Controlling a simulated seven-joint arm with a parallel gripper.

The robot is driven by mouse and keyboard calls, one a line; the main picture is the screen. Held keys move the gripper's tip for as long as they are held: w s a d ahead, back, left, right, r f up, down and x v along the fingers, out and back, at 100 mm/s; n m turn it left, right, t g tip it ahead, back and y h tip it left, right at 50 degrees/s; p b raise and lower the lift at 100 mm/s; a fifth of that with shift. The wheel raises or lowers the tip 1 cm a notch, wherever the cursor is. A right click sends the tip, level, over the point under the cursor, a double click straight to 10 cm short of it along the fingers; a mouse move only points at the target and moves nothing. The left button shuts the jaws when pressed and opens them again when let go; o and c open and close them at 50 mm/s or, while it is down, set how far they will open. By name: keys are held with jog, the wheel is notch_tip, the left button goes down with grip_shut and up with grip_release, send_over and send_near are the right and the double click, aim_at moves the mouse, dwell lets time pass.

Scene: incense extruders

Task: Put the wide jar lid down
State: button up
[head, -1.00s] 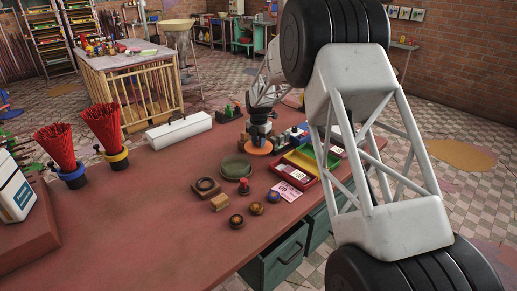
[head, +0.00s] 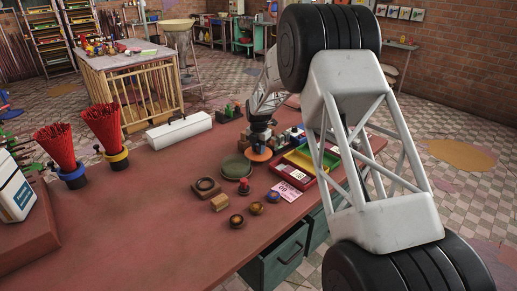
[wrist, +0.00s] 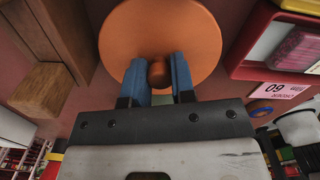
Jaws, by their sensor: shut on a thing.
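The wide jar lid is an orange disc (head: 258,155) with a small round knob. In the head view it is over the table's right part, just right of the green round plates. It fills the top middle of the wrist view (wrist: 160,25). My gripper (wrist: 159,76) has its two blue fingers on either side of the lid's knob and is shut on it. In the head view my gripper (head: 260,143) is above the lid, pointing down. The lid looks about level. I cannot tell whether its underside touches the table.
Green round plates (head: 236,172) lie close left of the lid. A red-edged tray (head: 305,182) with coloured compartments stands close right. Wooden blocks (wrist: 40,90) show left in the wrist view. A white box (head: 179,131) stands farther left. The table's front left (head: 130,230) is clear.

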jog(key=shift+f, duration=0.45)
jog(key=o, duration=0.9)
jog(key=shift+r, duration=0.15)
notch_tip(320, 180, up, 13)
jog(key=shift+f, duration=0.2)
dwell(0.5)
jog(key=shift+r, duration=0.1)
